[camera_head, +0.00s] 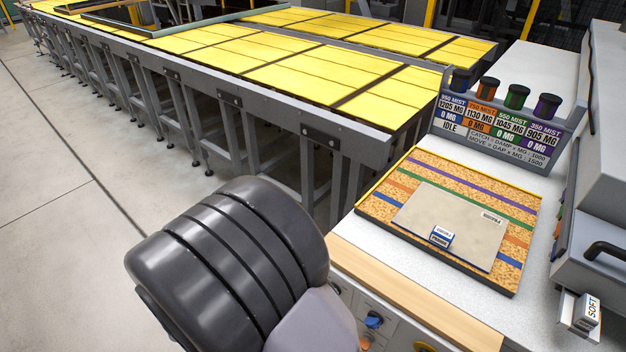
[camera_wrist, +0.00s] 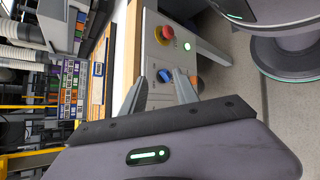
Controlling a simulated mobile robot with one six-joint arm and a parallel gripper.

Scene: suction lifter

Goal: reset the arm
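My gripper (camera_wrist: 159,78) shows in the wrist view with its two grey fingers apart and nothing between them. It is open, in front of a control panel (camera_wrist: 153,52) that has a red button (camera_wrist: 165,34), a blue knob (camera_wrist: 164,76) and an orange knob (camera_wrist: 193,82). My dark, ribbed arm part (camera_head: 235,245) fills the lower middle of the head view. My gripper does not show there. The blue knob (camera_head: 374,320) also shows in the head view, on the bench front.
A cork board (camera_head: 400,168) with coloured stripes lies on the white bench, bearing a beige panel (camera_head: 450,222) and a small block (camera_head: 441,237). A sign (camera_head: 500,128) with coloured canisters stands behind. Yellow-topped tables (camera_head: 310,75) run along the back. Floor at left is clear.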

